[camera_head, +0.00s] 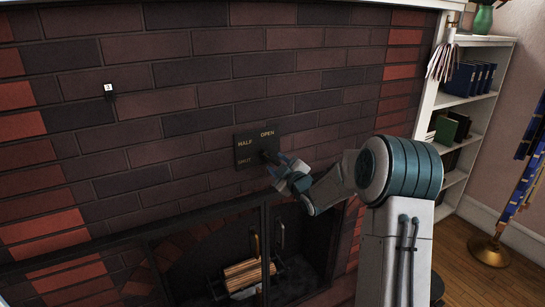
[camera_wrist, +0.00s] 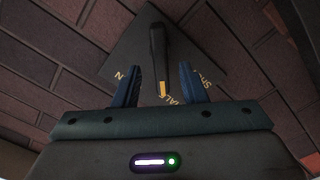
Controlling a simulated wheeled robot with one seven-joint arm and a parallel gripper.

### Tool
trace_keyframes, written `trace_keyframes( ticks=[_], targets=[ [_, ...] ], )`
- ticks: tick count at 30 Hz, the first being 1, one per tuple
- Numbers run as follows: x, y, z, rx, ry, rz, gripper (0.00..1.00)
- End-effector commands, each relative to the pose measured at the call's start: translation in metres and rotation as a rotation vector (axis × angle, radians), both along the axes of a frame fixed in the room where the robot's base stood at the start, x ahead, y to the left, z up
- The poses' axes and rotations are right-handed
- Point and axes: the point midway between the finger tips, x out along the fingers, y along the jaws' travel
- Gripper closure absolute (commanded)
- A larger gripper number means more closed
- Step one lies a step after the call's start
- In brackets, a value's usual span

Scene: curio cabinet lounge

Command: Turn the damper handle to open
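The dark damper plate (camera_head: 243,152) is set on the brick wall above the firebox, with the words HALF, OPEN and SHUT on it. The black damper handle (camera_wrist: 157,50) has a yellow mark near its end. In the wrist view the mark lies between the ends of the OPEN and HALF words, closer to HALF. My gripper (camera_wrist: 159,88) is open, with one blue finger on each side of the handle and a visible gap on both sides. In the head view my gripper (camera_head: 284,172) is at the plate's lower right and hides part of the handle.
Below the plate is the firebox with logs (camera_head: 246,273) and black-framed doors. A small white tag marked 3 (camera_head: 108,88) is on the wall at left. A white bookshelf (camera_head: 482,100) and a brass-based stand (camera_head: 489,250) are at right.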

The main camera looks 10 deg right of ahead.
Motion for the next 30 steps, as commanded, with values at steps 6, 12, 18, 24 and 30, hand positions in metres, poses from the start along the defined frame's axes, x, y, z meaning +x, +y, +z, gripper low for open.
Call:
trace_keyframes(
  ticks=[6,12,18,24,30],
  targets=[
    [0.031,0.01,0.0,0.001,0.0,0.0,0.62],
    [0.043,0.013,0.0,0.0,0.0,-0.001,0.62],
    [0.044,0.014,0.0,0.0,0.001,-0.001,0.62],
    [0.044,0.014,0.0,0.0,0.0,-0.001,0.9],
    [0.044,0.013,0.0,0.002,0.001,-0.003,1.0]
  ],
)
